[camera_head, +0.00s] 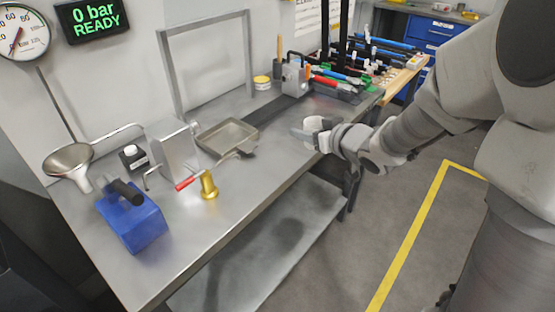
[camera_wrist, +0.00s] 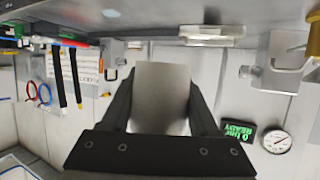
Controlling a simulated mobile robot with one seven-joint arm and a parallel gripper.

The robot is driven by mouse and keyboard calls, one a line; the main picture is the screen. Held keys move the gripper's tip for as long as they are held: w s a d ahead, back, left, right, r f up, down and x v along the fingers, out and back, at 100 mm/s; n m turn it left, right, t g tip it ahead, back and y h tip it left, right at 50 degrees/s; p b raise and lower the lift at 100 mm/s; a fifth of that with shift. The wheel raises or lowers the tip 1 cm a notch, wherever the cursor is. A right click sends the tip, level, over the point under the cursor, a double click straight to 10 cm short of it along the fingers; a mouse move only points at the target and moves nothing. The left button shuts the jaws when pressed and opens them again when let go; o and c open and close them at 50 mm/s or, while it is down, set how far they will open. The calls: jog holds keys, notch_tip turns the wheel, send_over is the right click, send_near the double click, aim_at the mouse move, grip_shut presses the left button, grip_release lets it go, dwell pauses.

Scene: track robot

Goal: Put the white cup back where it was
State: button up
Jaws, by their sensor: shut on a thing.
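The white cup (camera_wrist: 160,98) is between the two dark fingers of my gripper (camera_wrist: 160,115) in the wrist view, which is upside down. It looks pale grey there, and the fingers hide its sides. In the head view my gripper (camera_head: 306,134) is at the right front part of the metal bench (camera_head: 272,150), with the white cup (camera_head: 316,125) showing only in part. I cannot tell whether the cup touches the bench.
A metal tray (camera_head: 227,136), a crank box (camera_head: 173,150), a brass piece (camera_head: 208,185), a blue block (camera_head: 133,220) and a funnel (camera_head: 68,160) stand to the left. A rack of coloured tools (camera_head: 375,60) is behind right. The bench front is fairly clear.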

jog(key=b, duration=0.4)
send_over(275, 155)
notch_tip(275, 155, down, 6)
jog(key=shift+f, duration=0.15)
jog(key=shift+f+b, duration=0.55)
jog(key=shift+f, duration=1.3)
jog(key=shift+f, duration=0.25)
jog(key=o, duration=1)
jog(key=shift+o, duration=0.2)
